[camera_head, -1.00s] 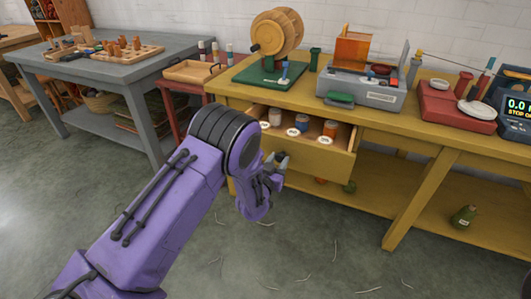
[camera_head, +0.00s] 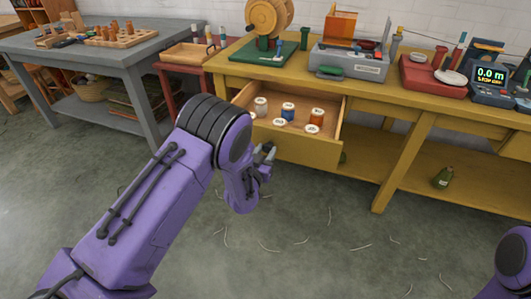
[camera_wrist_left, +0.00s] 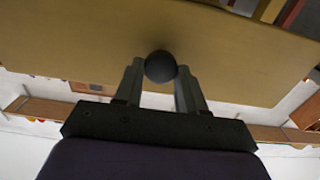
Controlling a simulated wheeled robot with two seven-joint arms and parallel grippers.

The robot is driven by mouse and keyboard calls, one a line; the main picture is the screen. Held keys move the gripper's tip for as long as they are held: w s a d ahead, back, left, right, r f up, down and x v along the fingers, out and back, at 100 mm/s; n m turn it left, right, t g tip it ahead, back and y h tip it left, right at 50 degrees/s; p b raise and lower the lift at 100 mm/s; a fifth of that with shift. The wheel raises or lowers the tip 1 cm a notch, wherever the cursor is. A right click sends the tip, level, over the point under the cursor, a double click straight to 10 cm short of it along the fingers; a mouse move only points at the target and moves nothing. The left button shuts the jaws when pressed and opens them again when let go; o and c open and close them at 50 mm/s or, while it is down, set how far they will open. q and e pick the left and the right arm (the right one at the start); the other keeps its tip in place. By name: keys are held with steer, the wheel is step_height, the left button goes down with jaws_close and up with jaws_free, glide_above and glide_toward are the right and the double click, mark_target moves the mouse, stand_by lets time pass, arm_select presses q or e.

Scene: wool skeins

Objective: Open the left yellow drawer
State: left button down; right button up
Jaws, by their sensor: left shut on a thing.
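The left yellow drawer (camera_head: 297,150) stands pulled out from the yellow workbench, with several thread spools lying in it, among them a blue one (camera_head: 288,113) and an orange one (camera_head: 316,117). In the left wrist view its yellow front (camera_wrist_left: 80,45) fills the upper part. My left gripper (camera_head: 266,155) is at the drawer front. In the left wrist view its two fingers (camera_wrist_left: 160,82) are shut on a dark round knob (camera_wrist_left: 160,66). My right gripper is out of view.
The yellow workbench (camera_head: 395,92) carries a wooden wheel winder (camera_head: 268,20), a grey machine (camera_head: 350,62) and a red scale (camera_head: 432,76). A grey table (camera_head: 60,42) and a small red stand with a wooden tray (camera_head: 186,55) are to the left. The floor in front is clear apart from thin scraps.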

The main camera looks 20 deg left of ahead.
arm_select(q)
steer(key=c, duration=0.7)
jaws_free()
steer(key=shift+o, duration=0.2)
steer(key=s, duration=1)
steer(key=shift+s+d, duration=0.25)
steer(key=shift+d, duration=0.2)
